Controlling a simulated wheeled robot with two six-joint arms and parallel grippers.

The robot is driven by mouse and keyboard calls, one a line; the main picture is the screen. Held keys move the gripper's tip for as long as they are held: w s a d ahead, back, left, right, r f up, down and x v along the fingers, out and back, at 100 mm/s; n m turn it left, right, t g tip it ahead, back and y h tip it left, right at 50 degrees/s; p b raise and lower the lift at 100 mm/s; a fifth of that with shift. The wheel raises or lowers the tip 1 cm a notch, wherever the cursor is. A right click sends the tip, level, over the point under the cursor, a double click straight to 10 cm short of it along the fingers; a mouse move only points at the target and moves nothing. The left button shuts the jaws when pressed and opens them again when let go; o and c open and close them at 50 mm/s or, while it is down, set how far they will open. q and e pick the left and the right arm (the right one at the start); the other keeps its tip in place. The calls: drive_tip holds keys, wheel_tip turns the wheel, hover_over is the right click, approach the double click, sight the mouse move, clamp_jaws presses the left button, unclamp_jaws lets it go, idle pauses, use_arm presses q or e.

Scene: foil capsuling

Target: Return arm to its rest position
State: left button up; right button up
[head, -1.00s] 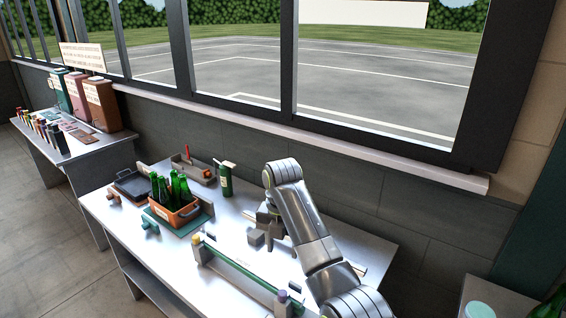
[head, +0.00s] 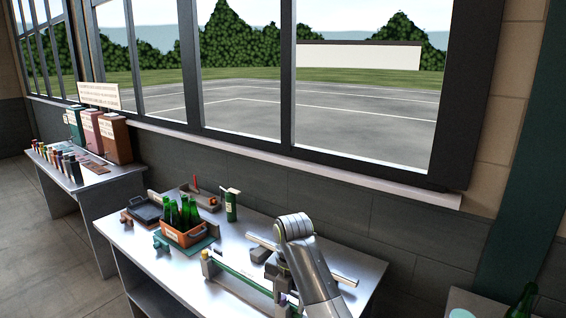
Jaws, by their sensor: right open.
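My right arm comes in from the lower right over the front table (head: 236,238). Its gripper (head: 279,270) points down near the table's right part, mostly hidden behind my wrist, with its jaws open. I see nothing held in it. Close to it are a small dark grey block (head: 259,254) and a long rail (head: 262,241). My left gripper is not in view.
An orange crate (head: 186,239) of green bottles stands on the table's left part, beside a dark tray (head: 146,210). A green canister (head: 231,206) stands at the back. A long green-topped fixture (head: 238,281) lies along the front. The window wall is behind.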

drive_tip(key=s+d+f+m+t, duration=0.1)
drive_tip(key=s+d+f+m, duration=0.5)
drive_tip(key=d+f+m, duration=0.25)
drive_tip(key=s+d+f+m+t, duration=0.1)
drive_tip(key=s+d+f+m, duration=0.6)
drive_tip(key=d+f+m, duration=0.15)
drive_tip(key=s+d+r+m+t+h, duration=0.1)
drive_tip(key=s+d+m, duration=0.35)
drive_tip(key=s, duration=0.35)
drive_tip(key=s+d+r+m+h, duration=0.1)
drive_tip(key=s+d+m, duration=0.3)
drive_tip(key=s, duration=0.5)
drive_tip(key=s+d+r+m+t, duration=0.1)
drive_tip(key=s+d+m, duration=0.2)
drive_tip(key=s+m, duration=0.4)
wheel_tip(320, 180, down, 32)
drive_tip(key=s+d+n+g+b, duration=0.1)
drive_tip(key=d+g+b, duration=0.1)
drive_tip(key=b, duration=0.4)
use_arm(q)
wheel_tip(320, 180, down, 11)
drive_tip(key=b, duration=0.5)
use_arm(e)
drive_tip(key=s+a+f+g, duration=0.1)
drive_tip(key=s+f, duration=1.4)
drive_tip(key=f, duration=0.4)
drive_tip(key=shift+a+f+y, duration=0.2)
drive_tip(key=shift+f+y, duration=0.1)
